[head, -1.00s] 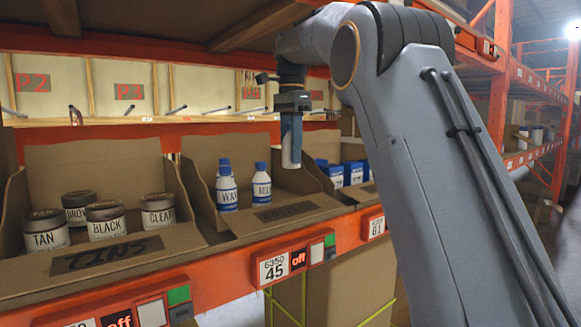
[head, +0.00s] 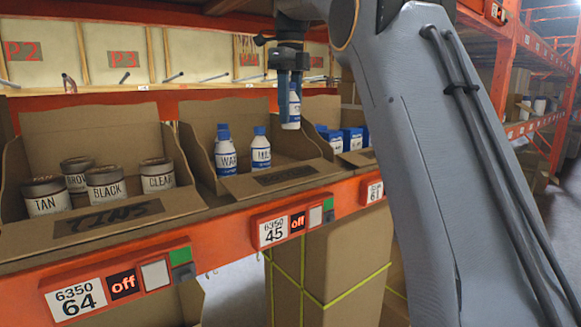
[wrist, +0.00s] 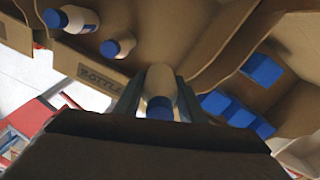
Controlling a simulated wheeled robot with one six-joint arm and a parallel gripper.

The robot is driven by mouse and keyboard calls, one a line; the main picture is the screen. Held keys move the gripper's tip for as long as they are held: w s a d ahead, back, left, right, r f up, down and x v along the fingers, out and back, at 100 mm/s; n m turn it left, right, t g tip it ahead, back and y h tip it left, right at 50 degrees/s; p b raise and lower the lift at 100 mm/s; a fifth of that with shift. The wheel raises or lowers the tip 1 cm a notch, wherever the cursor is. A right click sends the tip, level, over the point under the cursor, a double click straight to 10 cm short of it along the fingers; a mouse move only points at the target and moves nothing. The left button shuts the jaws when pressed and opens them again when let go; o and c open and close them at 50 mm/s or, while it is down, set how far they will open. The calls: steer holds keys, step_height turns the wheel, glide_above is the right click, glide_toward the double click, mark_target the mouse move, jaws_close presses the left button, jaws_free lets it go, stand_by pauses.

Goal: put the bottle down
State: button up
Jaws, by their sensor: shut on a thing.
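My gripper (head: 289,92) is shut on a white bottle with a blue cap (head: 294,106). The bottle is held upright above the right part of the cardboard bottle box (head: 283,176). In the wrist view, the held bottle (wrist: 160,84) sits between the two fingers, cap toward the camera. Two more bottles stand in the box to the left of it, the WAX bottle (head: 227,158) and the MILK bottle (head: 261,154). They also show at the upper left of the wrist view. The held bottle's label cannot be read.
A box of tins (head: 130,214) stands to the left, and a box of blue-and-white packs (head: 352,139) to the right. The orange shelf edge (head: 215,248) runs in front. A shelf lies close above. The bottle box has bare floor right of the MILK bottle.

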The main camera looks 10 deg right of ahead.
steer(key=m, duration=0.6)
steer(key=shift+f+p, duration=1.55)
steer(key=shift+f, duration=3.45)
steer(key=o, duration=0.8)
steer(key=shift+f, duration=0.15)
step_height(320, 180, up, 11)
steer(key=b, duration=0.3)
steer(key=shift+r, duration=0.7)
